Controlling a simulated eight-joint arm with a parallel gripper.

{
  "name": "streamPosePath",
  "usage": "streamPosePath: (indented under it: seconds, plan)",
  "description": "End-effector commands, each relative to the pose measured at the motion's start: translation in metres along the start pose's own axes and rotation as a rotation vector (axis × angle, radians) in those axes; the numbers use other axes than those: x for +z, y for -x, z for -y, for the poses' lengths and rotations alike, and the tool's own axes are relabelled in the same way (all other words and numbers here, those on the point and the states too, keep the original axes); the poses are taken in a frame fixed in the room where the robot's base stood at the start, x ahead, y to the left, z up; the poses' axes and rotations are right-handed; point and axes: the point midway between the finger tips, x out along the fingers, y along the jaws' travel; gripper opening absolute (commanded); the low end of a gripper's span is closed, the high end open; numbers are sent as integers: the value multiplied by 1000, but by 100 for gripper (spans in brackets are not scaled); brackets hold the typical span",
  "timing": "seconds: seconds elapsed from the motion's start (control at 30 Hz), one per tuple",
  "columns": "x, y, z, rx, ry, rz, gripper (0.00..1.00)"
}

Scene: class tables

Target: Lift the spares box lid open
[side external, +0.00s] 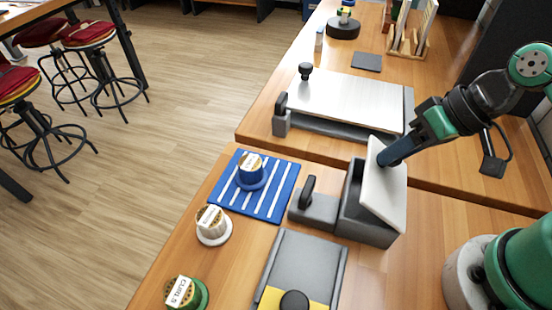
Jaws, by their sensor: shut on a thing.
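The spares box (368,228) is a dark grey open-topped box on the wooden table, right of centre. Its pale lid (388,192) is raised and stands steeply tilted at the box's right side, so part of the dark inside shows. My gripper (384,158), with dark blue fingers, reaches in from the upper right and is shut on the lid near its upper edge. The exact finger contact is small and partly hidden.
A grey block with an upright black handle (308,190) adjoins the box on the left. A blue striped mat (256,186) holds a blue labelled container. A flat silver-topped unit (340,102) lies behind. A grey-and-yellow board (305,262) lies in front.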

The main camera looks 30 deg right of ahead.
Motion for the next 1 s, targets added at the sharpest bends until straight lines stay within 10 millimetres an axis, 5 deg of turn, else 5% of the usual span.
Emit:
streamPosePath:
  seconds: [0.5, 0.53, 0.6, 1.0]
  plan:
    - [0, 2, 0, -21, 0, -17, 0]
    - [0, 2, 0, -20, 0, -17, 46]
    - [0, 2, 0, -20, 0, -16, 66]
    - [0, 4, 0, -17, 0, -15, 68]
